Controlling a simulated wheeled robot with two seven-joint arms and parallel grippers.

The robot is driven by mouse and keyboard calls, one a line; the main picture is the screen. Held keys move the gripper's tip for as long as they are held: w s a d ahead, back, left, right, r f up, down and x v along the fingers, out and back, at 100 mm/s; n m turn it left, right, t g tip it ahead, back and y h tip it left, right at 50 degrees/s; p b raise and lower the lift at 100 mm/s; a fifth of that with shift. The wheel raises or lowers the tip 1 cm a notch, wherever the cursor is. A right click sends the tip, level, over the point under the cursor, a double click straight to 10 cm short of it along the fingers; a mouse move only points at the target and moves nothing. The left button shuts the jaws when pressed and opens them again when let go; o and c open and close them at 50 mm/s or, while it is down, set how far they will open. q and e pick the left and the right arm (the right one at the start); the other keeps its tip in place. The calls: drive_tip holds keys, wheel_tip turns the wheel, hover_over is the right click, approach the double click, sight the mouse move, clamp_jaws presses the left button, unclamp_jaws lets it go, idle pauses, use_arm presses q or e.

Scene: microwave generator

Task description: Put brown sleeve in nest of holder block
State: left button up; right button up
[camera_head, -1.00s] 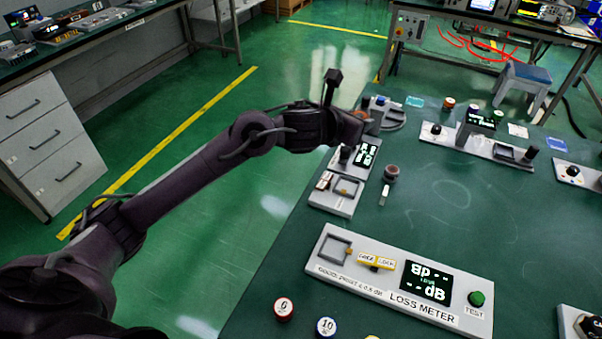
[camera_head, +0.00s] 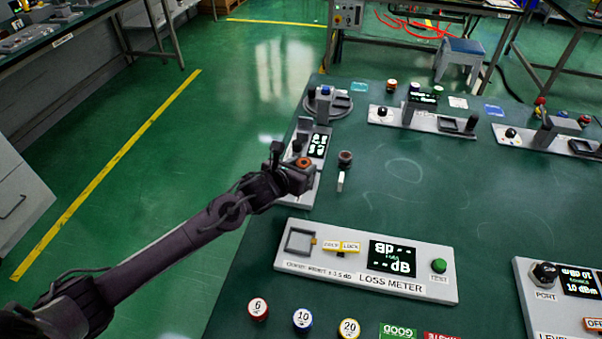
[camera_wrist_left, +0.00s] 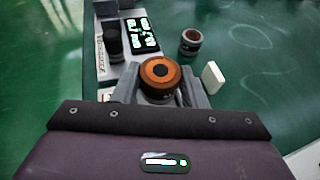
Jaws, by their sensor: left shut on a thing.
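My left gripper (camera_head: 303,167) is shut on a round part with an orange-brown ring top and dark centre, which I take as the brown sleeve (camera_head: 303,162). In the left wrist view the sleeve (camera_wrist_left: 160,73) sits upright between the two grey fingers (camera_wrist_left: 160,90). The gripper is over the narrow grey block with a display (camera_head: 318,146) at the table's left edge. I cannot tell whether the sleeve touches it. The gripper and sleeve hide part of this block, and I cannot see a nest under the sleeve. My right gripper is not in view.
A dark round part with a brown top (camera_head: 345,157) and a small white tab (camera_head: 341,180) stand just right of the gripper. The loss meter (camera_head: 365,262) with a square frame is nearer. A blue-knobbed fixture (camera_head: 324,103) stands behind. The table's middle is clear.

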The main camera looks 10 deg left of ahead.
use_arm(q)
wheel_tip(320, 180, down, 3)
idle(0.3)
